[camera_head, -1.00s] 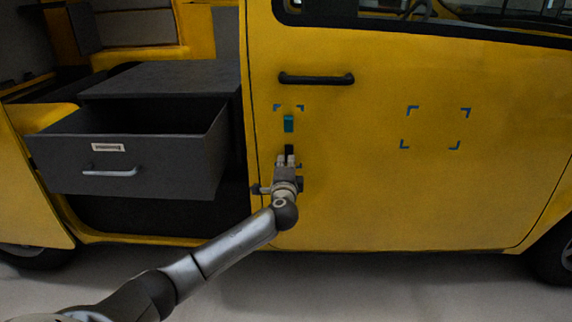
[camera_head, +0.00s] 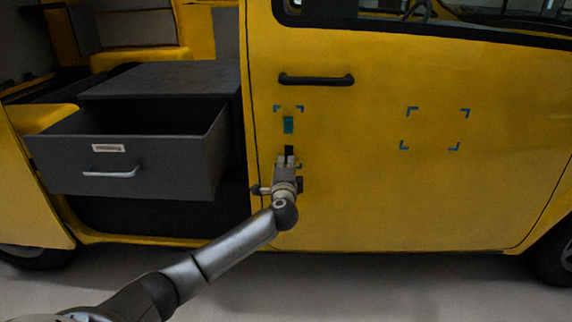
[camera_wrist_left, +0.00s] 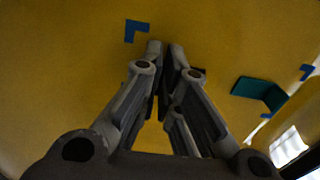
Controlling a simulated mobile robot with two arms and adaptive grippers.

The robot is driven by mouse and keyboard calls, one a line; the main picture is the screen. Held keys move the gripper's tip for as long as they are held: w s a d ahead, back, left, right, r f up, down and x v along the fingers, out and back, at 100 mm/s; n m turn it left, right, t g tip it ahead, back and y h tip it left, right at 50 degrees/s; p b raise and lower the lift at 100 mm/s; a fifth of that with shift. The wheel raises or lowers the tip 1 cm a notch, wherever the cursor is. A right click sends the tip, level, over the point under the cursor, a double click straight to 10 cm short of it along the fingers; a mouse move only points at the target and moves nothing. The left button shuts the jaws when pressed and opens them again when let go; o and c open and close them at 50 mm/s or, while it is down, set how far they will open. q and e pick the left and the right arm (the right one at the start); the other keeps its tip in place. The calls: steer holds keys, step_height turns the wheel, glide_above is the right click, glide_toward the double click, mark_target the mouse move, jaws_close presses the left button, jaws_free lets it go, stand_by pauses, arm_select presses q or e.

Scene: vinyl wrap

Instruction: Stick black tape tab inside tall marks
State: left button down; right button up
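The black tape tab (camera_head: 289,150) shows just above my left fingertips, inside the tall, narrow group of blue corner marks (camera_head: 300,108) on the yellow door. My left gripper (camera_head: 285,160) is at the door face, its fingers nearly together. In the left wrist view, the gripper (camera_wrist_left: 167,48) has a narrow dark gap between its fingers and appears shut on the tab, mostly hidden there. A teal tab (camera_head: 288,124) sits above the black one, and it also shows in the wrist view (camera_wrist_left: 258,92). A blue corner mark (camera_wrist_left: 136,30) lies left of the fingertips. My right gripper is not in view.
A wider group of blue corner marks (camera_head: 464,112) is on the door to the right, with bare panel between. A black door handle (camera_head: 316,79) is above. An open grey drawer (camera_head: 122,165) sticks out on the left, near my left arm.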

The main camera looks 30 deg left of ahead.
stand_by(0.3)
arm_select(q)
steer(key=c, duration=1.6)
jaws_free()
steer(key=shift+o, duration=0.2)
steer(key=v, duration=1.2)
